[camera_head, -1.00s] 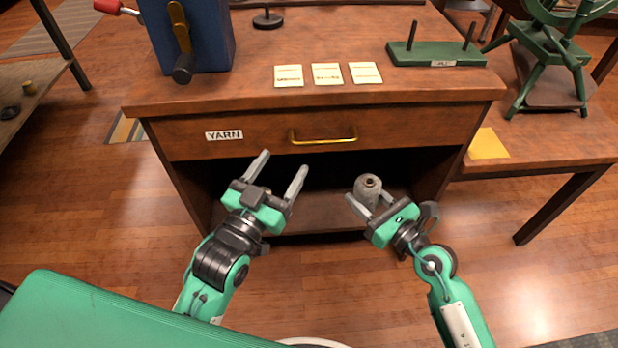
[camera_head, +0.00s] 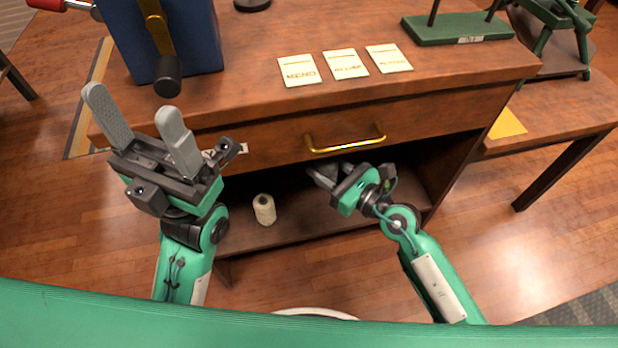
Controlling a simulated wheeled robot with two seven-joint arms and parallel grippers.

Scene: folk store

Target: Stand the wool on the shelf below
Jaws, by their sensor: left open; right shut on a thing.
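My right gripper (camera_head: 322,176) reaches into the open space under the drawer and is shut on the grey wool, which is mostly hidden by the fingers and the shade. A cream wool cone (camera_head: 264,209) stands upright on the lower shelf (camera_head: 305,218), to the left of my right gripper and apart from it. My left gripper (camera_head: 135,125) is open and empty, raised in front of the left part of the counter, with its fingers pointing up and away.
The drawer with a brass handle (camera_head: 345,142) sits just above my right gripper. The counter holds three cards (camera_head: 346,64), a blue box with a crank (camera_head: 175,45) and a green stand (camera_head: 458,28). A side table (camera_head: 555,110) stands at right.

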